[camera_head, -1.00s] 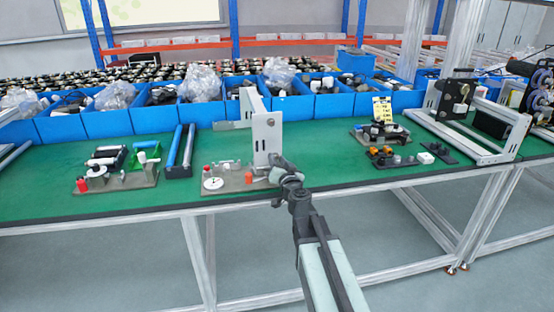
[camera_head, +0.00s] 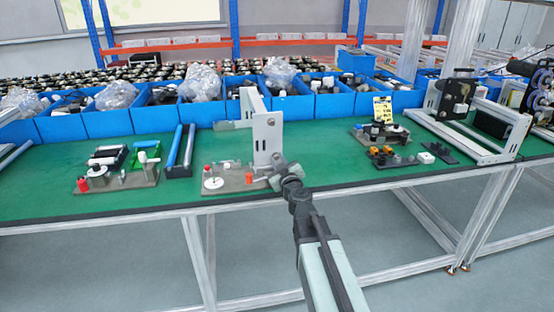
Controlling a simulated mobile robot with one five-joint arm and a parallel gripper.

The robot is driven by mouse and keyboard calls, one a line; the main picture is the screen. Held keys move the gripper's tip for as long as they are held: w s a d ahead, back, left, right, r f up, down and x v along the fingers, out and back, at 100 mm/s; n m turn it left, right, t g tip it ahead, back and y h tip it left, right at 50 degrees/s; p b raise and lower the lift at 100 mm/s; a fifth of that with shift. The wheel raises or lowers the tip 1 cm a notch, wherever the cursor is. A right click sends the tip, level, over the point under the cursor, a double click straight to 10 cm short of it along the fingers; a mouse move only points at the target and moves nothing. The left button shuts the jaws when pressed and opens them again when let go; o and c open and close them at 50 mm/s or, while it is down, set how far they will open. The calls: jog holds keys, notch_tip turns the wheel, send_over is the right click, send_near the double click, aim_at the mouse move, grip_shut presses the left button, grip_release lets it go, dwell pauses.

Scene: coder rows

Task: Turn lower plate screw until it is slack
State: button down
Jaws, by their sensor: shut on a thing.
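An upright white metal plate (camera_head: 267,140) stands on the green bench, with a small dark screw or hole (camera_head: 270,121) in its upper part. My gripper (camera_head: 278,166) is at the plate's lower right edge, above the grey fixture base (camera_head: 235,179). Its jaws are shut at the place of the lower plate screw. The screw itself is hidden behind the jaws, so its slackness cannot be told.
The fixture base carries a white disc (camera_head: 213,183) and an orange-red part (camera_head: 249,177) left of my gripper. Blue bins (camera_head: 160,119) line the bench's back. Small fixtures stand on both sides.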

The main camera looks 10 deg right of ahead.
jog(key=c, duration=1.4)
grip_release()
jog(key=shift+c, duration=0.2)
jog(key=m, duration=0.9)
jog(key=shift+m, duration=0.4)
jog(key=shift+c, duration=0.3)
